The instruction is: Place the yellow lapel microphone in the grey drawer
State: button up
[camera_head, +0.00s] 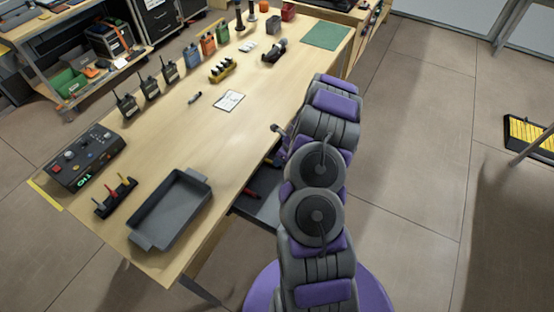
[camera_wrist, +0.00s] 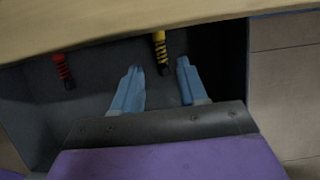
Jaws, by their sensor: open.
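A yellow-ringed, dark-ended lapel microphone (camera_wrist: 160,50) shows inside the grey drawer (camera_wrist: 95,78) in the wrist view, apparently lying on its floor. My gripper (camera_wrist: 158,70) is open, its two blue fingers reaching into the drawer. The microphone is between and just beyond the fingertips, with a gap to each finger; its far end is cut off by the table edge. In the head view the drawer (camera_head: 268,207) is pulled out under the table's right side, partly hidden by my arm. The yellow microphone and my fingertips are hidden there.
A red lapel microphone (camera_wrist: 63,70) lies left in the drawer. The wooden table (camera_head: 215,135) overhangs the drawer. On it are a grey tray (camera_head: 180,205), a small black rack (camera_head: 115,200), a control box (camera_head: 85,155) and several radios.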

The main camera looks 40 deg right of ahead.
jog(key=a+p+v, duration=0.1)
jog(key=p+v, duration=0.1)
jog(key=v, duration=0.6)
jog(key=w+a+r+n+y, duration=0.2)
jog(key=a+r+n, duration=0.6)
jog(key=a+r, duration=0.45)
jog(key=s+a+r+n+g, duration=0.1)
jog(key=s+a+r+n, duration=0.25)
jog(key=a+r, duration=0.2)
jog(key=s+a+r+n+g, duration=0.25)
jog(key=a+r+n, duration=0.2)
jog(key=a, duration=0.25)
jog(key=s+a+r+n+h, duration=0.1)
jog(key=s+a+r+n, duration=0.1)
jog(key=s+n, duration=0.3)
jog(key=s+a+r+n+g+h, duration=0.1)
jog(key=s+n, duration=0.4)
jog(key=s, duration=0.8)
jog(key=s+a+r+n+g+h, duration=0.1)
jog(key=s+a+r+n, duration=0.2)
jog(key=s, duration=0.6)
notch_tip(320, 180, up, 3)
jog(key=n, duration=0.2)
jog(key=shift+n+h, duration=0.3)
jog(key=shift+h, duration=0.1)
jog(key=shift+a+f+g, duration=0.1)
jog(key=shift+f+g, duration=0.1)
jog(key=shift+g, duration=0.05)
